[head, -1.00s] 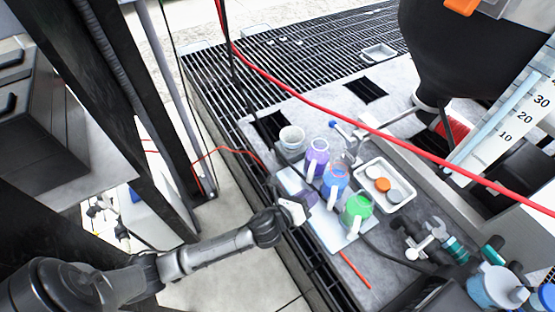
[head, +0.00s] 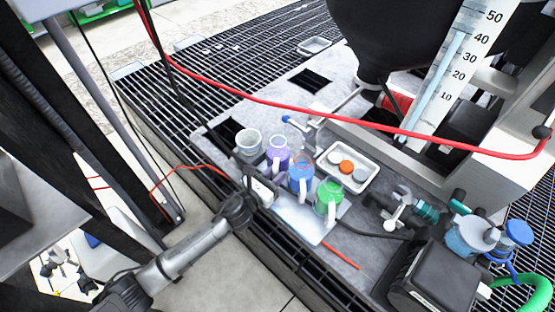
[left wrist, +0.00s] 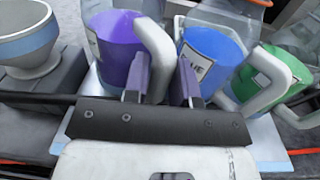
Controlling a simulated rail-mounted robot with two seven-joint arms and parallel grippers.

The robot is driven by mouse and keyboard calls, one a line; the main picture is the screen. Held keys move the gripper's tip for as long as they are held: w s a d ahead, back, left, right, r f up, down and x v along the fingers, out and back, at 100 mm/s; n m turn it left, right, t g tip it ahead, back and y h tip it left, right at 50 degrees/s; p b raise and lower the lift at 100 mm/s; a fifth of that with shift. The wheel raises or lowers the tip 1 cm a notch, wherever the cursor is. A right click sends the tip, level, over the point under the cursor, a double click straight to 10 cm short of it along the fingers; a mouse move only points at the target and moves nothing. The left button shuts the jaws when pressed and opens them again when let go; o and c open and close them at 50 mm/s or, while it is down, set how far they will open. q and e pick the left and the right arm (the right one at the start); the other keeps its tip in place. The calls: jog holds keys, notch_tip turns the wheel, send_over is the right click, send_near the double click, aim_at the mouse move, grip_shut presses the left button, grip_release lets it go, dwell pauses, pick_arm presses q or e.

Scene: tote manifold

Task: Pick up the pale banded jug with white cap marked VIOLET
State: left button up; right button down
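The violet jug (head: 279,158), purple-bodied with a pale rim and white handle, stands on the light tray (head: 298,214) at the left end of a row of three. The left wrist view shows its purple side (left wrist: 115,42) and a white label edge; the label's writing and the cap cannot be made out. My left gripper (head: 262,188) is at the jug's near side. In the wrist view its two fingers (left wrist: 160,82) stand apart on either side of the white handle (left wrist: 156,50), with no firm grip visible. My right gripper is not in view.
A blue jug (head: 301,178) and a green jug (head: 328,197) stand close to the right. A white cup (head: 248,142) is on the left. A tray (head: 369,182) of round discs lies behind. A red hose (head: 300,112) crosses above the bench.

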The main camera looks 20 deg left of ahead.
pick_arm(q)
jog(key=shift+c, duration=0.3)
grip_shut()
dwell(0.3)
